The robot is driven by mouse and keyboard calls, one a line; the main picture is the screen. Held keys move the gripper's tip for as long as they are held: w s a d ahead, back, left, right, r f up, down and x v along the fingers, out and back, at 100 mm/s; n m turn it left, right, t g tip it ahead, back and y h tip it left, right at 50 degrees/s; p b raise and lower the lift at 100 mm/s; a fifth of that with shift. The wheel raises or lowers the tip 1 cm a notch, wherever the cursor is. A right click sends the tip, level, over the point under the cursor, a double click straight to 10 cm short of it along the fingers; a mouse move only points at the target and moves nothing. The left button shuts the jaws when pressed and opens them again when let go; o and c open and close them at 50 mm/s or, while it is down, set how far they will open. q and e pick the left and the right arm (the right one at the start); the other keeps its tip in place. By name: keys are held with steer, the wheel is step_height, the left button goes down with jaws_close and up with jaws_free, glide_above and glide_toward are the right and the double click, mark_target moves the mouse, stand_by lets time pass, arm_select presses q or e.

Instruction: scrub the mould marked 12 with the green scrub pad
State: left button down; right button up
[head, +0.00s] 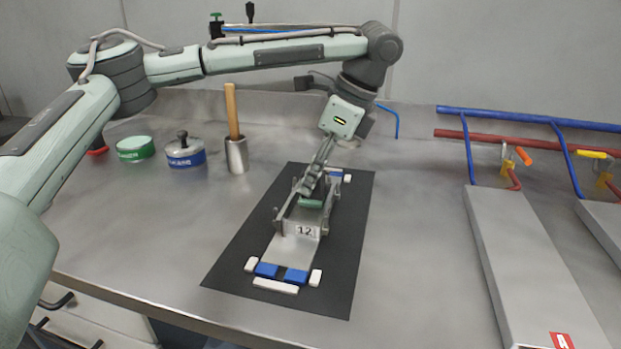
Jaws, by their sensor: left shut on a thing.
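The mould marked 12 (296,247) is a grey metal trough on a black mat (335,276). Its number label faces the front. My left gripper (309,193) points down into the mould and is shut on the green scrub pad (311,203). The pad sits low between the mould's side walls. I cannot tell whether it touches the mould's floor. My right gripper is not in view.
Blue and white blocks (281,273) lie at the mat's front end. A metal cup (236,156) with a wooden handle, a blue-banded pot (185,157) and a green tin (135,149) stand at the left. Grey panels (530,262) with coloured pipes occupy the right.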

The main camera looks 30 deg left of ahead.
arm_select(q)
steer(key=shift+w+f, duration=0.1)
steer(key=shift+w, duration=0.15)
steer(key=shift+s+d, duration=0.2)
steer(key=shift+s, duration=0.95)
steer(key=shift+s, duration=0.15)
steer(key=shift+s+d, duration=0.2)
steer(key=shift+s, duration=0.3)
steer(key=shift+s+d, duration=0.15)
steer(key=shift+s, duration=0.35)
steer(key=shift+s+d, duration=0.25)
steer(key=shift+s, duration=0.9)
